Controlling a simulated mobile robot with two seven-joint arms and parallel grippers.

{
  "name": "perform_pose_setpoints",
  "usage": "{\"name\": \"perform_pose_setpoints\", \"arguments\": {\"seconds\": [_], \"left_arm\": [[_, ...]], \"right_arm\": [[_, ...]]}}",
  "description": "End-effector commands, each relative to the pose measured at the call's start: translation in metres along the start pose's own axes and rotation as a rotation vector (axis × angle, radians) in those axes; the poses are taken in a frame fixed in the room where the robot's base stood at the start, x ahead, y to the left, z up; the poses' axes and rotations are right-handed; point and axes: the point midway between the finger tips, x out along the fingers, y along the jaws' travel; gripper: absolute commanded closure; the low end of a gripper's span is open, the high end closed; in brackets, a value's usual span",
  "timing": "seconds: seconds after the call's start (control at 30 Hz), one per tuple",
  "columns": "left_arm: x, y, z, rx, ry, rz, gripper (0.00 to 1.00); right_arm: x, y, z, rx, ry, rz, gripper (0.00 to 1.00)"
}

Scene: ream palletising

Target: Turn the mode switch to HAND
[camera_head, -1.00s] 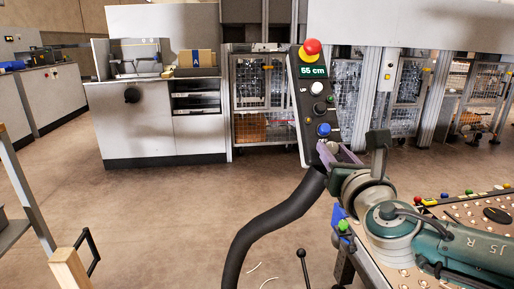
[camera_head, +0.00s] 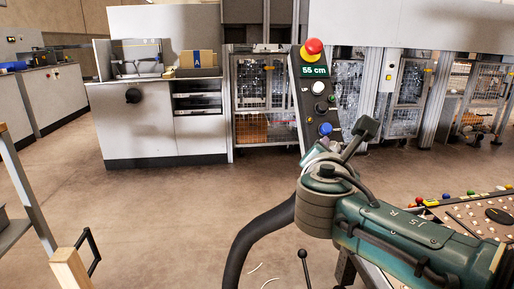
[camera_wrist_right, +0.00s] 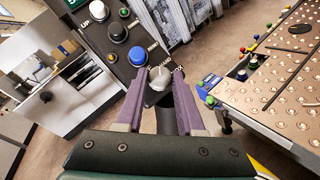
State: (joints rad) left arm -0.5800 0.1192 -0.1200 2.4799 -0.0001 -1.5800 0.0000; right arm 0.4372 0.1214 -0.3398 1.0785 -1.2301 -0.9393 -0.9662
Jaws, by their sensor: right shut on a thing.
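The mode switch (camera_wrist_right: 158,81), a pale grey knob at the panel's lower end, shows in the wrist view below the blue button (camera_wrist_right: 138,56). My right gripper (camera_wrist_right: 160,76) is shut on this knob, with a purple finger on each side. In the head view my right gripper (camera_head: 318,153) hides the switch. My left gripper is out of view.
A perforated table (camera_head: 480,213) with coloured buttons stands at the right, close to my right arm. A grey machine cabinet (camera_head: 150,128) and mesh guards stand behind. A wooden post (camera_head: 70,270) is at the lower left.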

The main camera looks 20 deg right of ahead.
Motion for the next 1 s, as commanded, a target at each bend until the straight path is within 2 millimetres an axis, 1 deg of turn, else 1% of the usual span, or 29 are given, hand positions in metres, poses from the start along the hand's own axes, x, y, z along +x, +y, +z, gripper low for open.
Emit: {"name": "perform_pose_setpoints", "arguments": {"seconds": [0.1, 0.33, 0.87, 0.9, 1.0], "left_arm": [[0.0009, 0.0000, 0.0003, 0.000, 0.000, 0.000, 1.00], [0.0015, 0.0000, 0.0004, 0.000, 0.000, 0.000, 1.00], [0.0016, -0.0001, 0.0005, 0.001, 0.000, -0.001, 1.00], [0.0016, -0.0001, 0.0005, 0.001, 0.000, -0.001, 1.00], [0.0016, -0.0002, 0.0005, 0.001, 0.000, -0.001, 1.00]], "right_arm": [[0.0000, 0.0016, 0.0000, 0.051, 0.000, -0.041, 1.00], [0.0001, 0.0020, 0.0005, 0.110, -0.002, -0.092, 1.00], [0.0004, 0.0022, 0.0010, 0.129, -0.002, -0.107, 1.00], [0.0004, 0.0021, 0.0010, 0.128, -0.002, -0.107, 0.60], [0.0004, 0.0021, 0.0009, 0.128, -0.002, -0.107, 0.48]]}}
